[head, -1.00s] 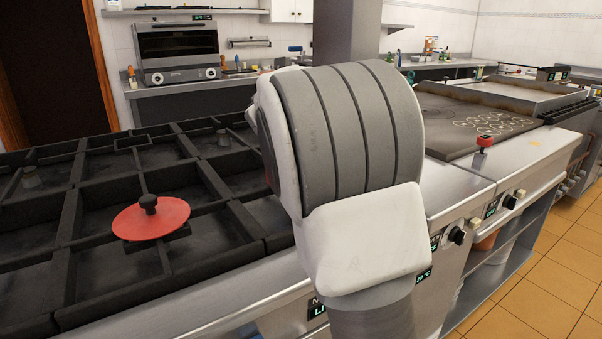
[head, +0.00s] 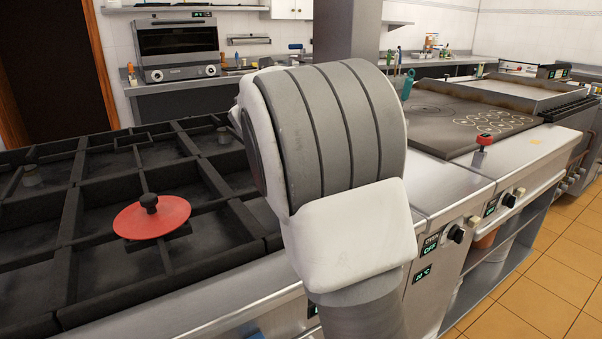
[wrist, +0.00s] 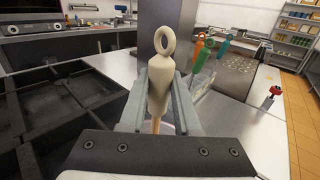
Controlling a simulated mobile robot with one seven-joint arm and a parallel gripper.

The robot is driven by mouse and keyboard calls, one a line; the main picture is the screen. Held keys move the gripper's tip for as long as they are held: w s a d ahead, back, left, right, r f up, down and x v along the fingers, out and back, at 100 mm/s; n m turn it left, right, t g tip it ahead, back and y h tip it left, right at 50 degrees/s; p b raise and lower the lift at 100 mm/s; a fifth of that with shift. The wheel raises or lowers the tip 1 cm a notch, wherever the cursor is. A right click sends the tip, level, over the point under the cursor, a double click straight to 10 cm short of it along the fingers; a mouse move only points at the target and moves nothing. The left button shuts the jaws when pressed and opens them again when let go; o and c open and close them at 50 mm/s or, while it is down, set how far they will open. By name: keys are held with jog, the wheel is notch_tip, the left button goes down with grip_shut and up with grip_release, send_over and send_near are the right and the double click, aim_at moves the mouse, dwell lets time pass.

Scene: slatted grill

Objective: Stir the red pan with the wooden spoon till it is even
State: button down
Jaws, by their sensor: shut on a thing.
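In the wrist view my gripper (wrist: 160,98) is shut on a cream handle (wrist: 159,78) with a ring at its top. The handle stands upright between the fingers. A short wood-coloured shaft shows below it, so it may be the wooden spoon; its lower end is hidden by my gripper. A pale curved rim shows behind the shaft, too covered to identify. In the head view my arm hides the gripper. A red disc with a black knob (head: 152,217), like a lid, lies on the black grate at left. No red pan is clearly visible.
The black slatted grate (head: 75,215) fills the left of the head view. Utensils with orange (wrist: 199,42), green (wrist: 208,58) and teal (wrist: 222,47) handles stand beyond the held handle. A steel counter and a flat hotplate (head: 455,125) lie to the right.

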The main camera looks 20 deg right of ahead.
jog(key=shift+r, duration=0.1)
dwell(0.3)
notch_tip(320, 180, up, 12)
jog(key=p, duration=1)
jog(key=shift+f, duration=0.3)
dwell(1.0)
